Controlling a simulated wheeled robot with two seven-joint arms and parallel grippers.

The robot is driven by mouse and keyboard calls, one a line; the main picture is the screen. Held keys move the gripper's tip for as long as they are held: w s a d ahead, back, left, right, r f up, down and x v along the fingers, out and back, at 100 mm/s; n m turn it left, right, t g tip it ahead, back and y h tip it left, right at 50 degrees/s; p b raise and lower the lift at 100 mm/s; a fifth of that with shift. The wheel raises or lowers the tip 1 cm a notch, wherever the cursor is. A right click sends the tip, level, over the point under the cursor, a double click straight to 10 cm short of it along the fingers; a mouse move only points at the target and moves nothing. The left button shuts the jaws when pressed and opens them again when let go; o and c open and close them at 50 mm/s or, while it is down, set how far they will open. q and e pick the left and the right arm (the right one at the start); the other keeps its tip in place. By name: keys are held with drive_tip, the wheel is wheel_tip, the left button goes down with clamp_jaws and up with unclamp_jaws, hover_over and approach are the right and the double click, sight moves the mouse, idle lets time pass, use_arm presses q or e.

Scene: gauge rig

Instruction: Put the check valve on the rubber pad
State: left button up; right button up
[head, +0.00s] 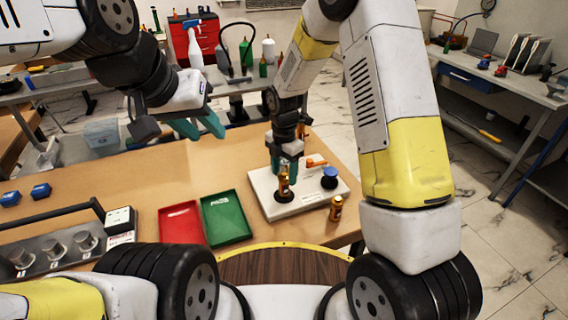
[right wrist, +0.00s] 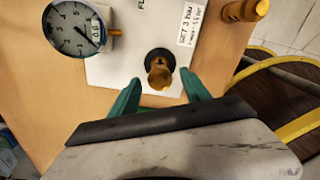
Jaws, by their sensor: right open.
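A brass fitting (head: 283,182) stands upright on a black round seat (head: 284,196) on the white rig plate (head: 272,208). It also shows in the right wrist view (right wrist: 160,72). A second brass fitting (head: 336,208) is by the plate's front right edge; it also shows in the right wrist view (right wrist: 245,10). I cannot tell which is the check valve, or whether the black seat is the rubber pad. My right gripper (head: 283,170) is open over the standing fitting, fingers pointing down on either side, holding nothing. My left gripper (head: 198,128) appears open and empty above the table's back.
A round gauge (right wrist: 72,28) sits on the plate, with a blue back (head: 329,178) and an orange lever (head: 316,163) close by. A red tray (head: 180,222) and a green tray (head: 225,218) lie left of the plate. A grey rack (head: 60,250) stands at far left.

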wheel_tip(320, 180, up, 8)
drive_tip(key=shift+f, duration=0.2)
drive_tip(key=s+d+r+m+t+y, duration=0.1)
drive_tip(key=s+d+r+m+t, duration=0.1)
drive_tip(key=s+d+r+m, duration=0.55)
drive_tip(key=s+d+r+m+t+y, duration=0.15)
drive_tip(key=s+d+r+m, duration=0.3)
drive_tip(key=r+m, duration=0.6)
drive_tip(key=s+d+r+m+t, duration=0.2)
drive_tip(key=s+r+m, duration=0.1)
drive_tip(key=s+m, duration=0.5)
drive_tip(key=shift+s+t, duration=0.35)
drive_tip(key=shift+s, duration=0.25)
drive_tip(key=shift+d, duration=0.1)
